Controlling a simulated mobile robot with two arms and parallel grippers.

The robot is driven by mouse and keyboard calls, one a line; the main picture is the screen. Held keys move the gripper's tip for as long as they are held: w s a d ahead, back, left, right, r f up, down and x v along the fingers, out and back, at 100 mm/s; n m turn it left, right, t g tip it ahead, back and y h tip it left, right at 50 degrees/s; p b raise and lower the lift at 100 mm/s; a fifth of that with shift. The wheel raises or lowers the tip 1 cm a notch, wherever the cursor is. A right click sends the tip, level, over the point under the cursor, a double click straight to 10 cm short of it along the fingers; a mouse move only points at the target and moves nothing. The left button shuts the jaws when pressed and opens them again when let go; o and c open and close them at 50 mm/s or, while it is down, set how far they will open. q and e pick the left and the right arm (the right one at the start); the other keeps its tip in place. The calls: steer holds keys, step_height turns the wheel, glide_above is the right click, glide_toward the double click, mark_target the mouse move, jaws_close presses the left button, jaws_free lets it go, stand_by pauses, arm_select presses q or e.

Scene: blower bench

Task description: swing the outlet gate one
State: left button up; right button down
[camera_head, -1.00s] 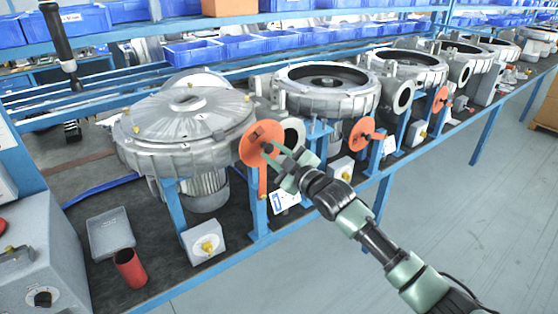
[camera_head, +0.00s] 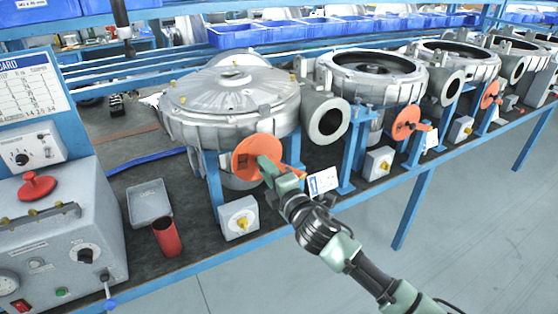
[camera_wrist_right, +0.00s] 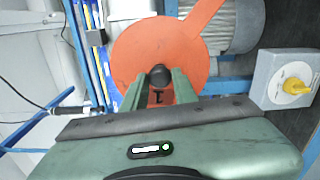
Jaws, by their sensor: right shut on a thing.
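The near outlet gate is an orange disc (camera_head: 247,152) with an orange arm. In the head view it sits left of and below the near blower's round grey outlet (camera_head: 328,121), whose opening is uncovered. Its arm reaches right toward a blue post. My right gripper (camera_head: 268,172) is at the disc's face. In the right wrist view the orange disc (camera_wrist_right: 135,50) fills the upper middle, and my right gripper (camera_wrist_right: 160,84) is shut on its dark knob (camera_wrist_right: 160,75). The gripper partly hides the disc. My left gripper is not in view.
The silver blower housing (camera_head: 230,100) stands behind the disc. A grey box with a yellow knob (camera_head: 238,218) sits below. More blowers with orange gates (camera_head: 405,121) line the bench to the right. A red cup (camera_head: 167,237) and grey tray (camera_head: 149,203) are left. The floor in front is clear.

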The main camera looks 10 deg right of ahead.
steer(key=f+n, duration=0.1)
steer(key=a+f+b, duration=0.1)
steer(key=a+f+n, duration=0.1)
steer(key=shift+s+f+n+b, duration=0.3)
steer(key=shift+s+f, duration=0.05)
steer(key=shift+s, duration=0.05)
steer(key=shift+s+a+f+n+b, duration=0.1)
steer(key=shift+a+f+n+b, duration=0.25)
steer(key=shift+f+n, duration=0.25)
steer(key=shift+f, duration=0.2)
steer(key=c, duration=1.1)
jaws_free()
steer(key=shift+r, duration=0.1)
steer(key=b, duration=0.1)
glide_toward(251, 172)
steer(key=s, duration=0.1)
steer(key=s+f, duration=0.1)
steer(key=s, duration=0.1)
steer(key=shift+d+f, duration=0.25)
